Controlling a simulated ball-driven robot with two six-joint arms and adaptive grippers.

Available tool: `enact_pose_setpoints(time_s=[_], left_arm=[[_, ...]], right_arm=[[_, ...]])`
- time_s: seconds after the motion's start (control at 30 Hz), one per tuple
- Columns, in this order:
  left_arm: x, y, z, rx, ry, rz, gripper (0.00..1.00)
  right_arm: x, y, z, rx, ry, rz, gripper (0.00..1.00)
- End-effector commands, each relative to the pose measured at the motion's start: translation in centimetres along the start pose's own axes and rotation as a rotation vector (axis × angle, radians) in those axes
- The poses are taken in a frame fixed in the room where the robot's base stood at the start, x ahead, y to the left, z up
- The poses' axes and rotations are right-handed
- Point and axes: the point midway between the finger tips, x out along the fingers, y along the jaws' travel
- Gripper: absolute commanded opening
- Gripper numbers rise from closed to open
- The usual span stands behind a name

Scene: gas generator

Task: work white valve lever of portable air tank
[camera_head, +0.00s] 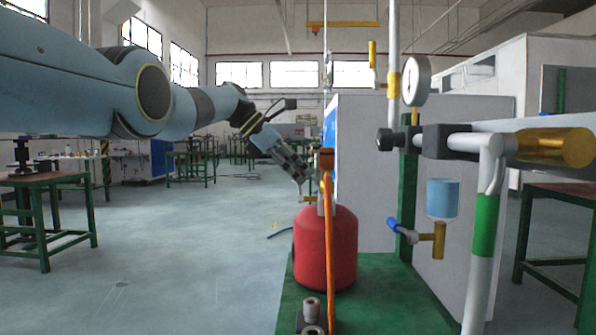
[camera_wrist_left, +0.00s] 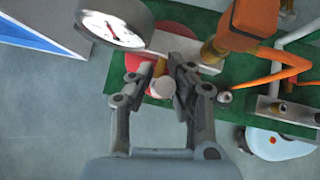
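The portable air tank (camera_head: 325,250) is red and stands upright on a green base. In the head view my left gripper (camera_head: 302,182) reaches down from the left to the fittings on its top. In the left wrist view the white valve lever (camera_wrist_left: 162,88) has a round pale end, seen between the fingers of my left gripper (camera_wrist_left: 161,76). The fingers are partly open. The lever end lies close to the right finger, and a small gap with red behind it shows toward the left finger. The red tank (camera_wrist_left: 172,29) is mostly hidden there. My right gripper is not in view.
A white-faced gauge (camera_wrist_left: 112,24) is close to the left finger. Pipes with another gauge (camera_head: 415,82) and a blue-handled valve (camera_head: 432,237) rise at right. Open floor lies left.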

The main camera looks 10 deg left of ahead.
Motion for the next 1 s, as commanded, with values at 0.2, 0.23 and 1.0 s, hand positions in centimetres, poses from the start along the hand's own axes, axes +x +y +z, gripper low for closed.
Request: enact_pose_setpoints(time_s=[0.2, 0.23, 1.0], left_arm=[[0.0, 0.0, 0.0, 0.000, 0.000, 0.000, 0.40], [0.0, 0.0, 0.0, 0.000, 0.000, 0.000, 0.40], [-9.7, 0.1, 0.0, 0.001, 0.000, 0.002, 0.40]], right_arm=[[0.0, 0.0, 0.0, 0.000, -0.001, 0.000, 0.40], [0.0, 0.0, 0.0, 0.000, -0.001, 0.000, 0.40], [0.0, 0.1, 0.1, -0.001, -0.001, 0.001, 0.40]])
